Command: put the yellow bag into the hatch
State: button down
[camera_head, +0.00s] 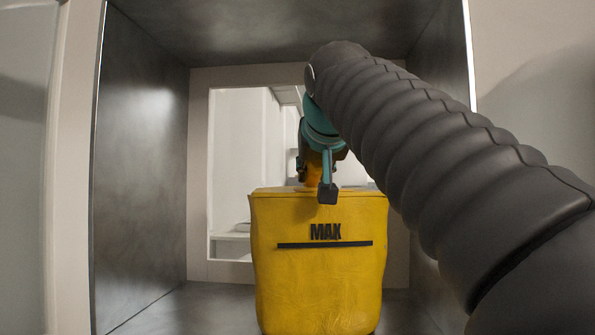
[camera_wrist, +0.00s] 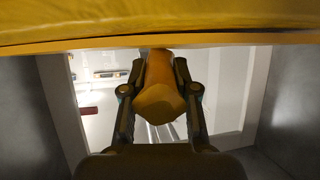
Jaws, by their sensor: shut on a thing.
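The yellow bag (camera_head: 318,270), marked MAX above a dark line, hangs or stands upright in front of the hatch's back opening. Its lower edge is near the bottom of the head view, so I cannot tell whether it touches the floor. My gripper (camera_head: 326,183) is above the bag's top and shut on its orange-yellow neck. In the wrist view the two fingers of my gripper (camera_wrist: 161,85) flank that neck (camera_wrist: 160,103), and the bag's body (camera_wrist: 160,20) fills the top edge. The hatch (camera_head: 140,170) is a grey metal-lined box around the bag.
A pale frame (camera_head: 198,180) surrounds the rectangular opening in the hatch's back wall, with a bright white space behind it. Bare floor (camera_head: 190,312) shows left of the bag. The right wall (camera_head: 440,65) is close to my arm, which crosses the right side.

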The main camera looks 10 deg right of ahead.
jog(key=shift+f, duration=0.3)
jog(key=c, duration=0.8)
grip_release()
jog(key=v, duration=1.2)
jog(key=shift+r, duration=0.2)
